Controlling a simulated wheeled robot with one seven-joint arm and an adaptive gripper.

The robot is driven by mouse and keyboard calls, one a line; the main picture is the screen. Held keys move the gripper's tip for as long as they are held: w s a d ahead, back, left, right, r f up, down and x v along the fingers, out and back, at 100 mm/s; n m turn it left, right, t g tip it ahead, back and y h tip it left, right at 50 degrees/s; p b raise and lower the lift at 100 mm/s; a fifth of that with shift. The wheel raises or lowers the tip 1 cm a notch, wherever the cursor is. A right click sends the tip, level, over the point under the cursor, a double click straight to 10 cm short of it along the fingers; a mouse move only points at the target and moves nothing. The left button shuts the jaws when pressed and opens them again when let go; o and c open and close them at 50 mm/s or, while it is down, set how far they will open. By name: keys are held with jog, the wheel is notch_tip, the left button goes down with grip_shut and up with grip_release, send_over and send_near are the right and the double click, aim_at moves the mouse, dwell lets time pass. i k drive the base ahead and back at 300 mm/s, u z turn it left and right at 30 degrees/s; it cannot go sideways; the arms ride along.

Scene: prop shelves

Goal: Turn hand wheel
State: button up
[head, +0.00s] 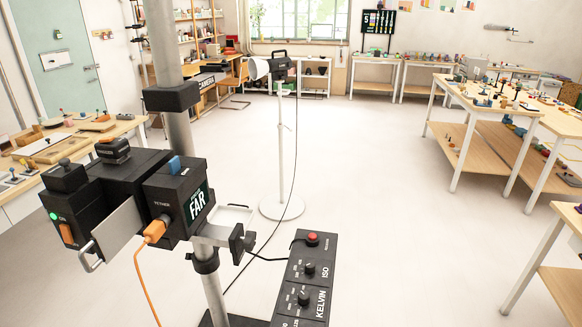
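I cannot make out a clear hand wheel in the head view. A black camera-like device (120,185) fills the left foreground on a grey pole (162,45). It has a FAR display (198,203), an orange plug (155,231) in its TETHER socket, a green light and an orange switch at its left end. A small dark knob (64,163) sits on top at the left. A black clamp part (241,243) projects at the right of the pole. A black panel (300,285) below has a red button (312,239) and knobs marked ISO and KELVIN. My gripper is not in view.
A lamp (271,66) on a white stand with a round base (281,208) stands behind the device. Cables hang around it. Cluttered tables line the left (70,140) and right (495,100). A bare table edge (543,240) is at the lower right.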

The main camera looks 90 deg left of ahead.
aim_at(249, 241)
jog(key=u, duration=3)
jog(key=k, duration=1)
jog(key=z, duration=1.55)
jog(key=i, duration=1.25)
jog(key=u, duration=2.45)
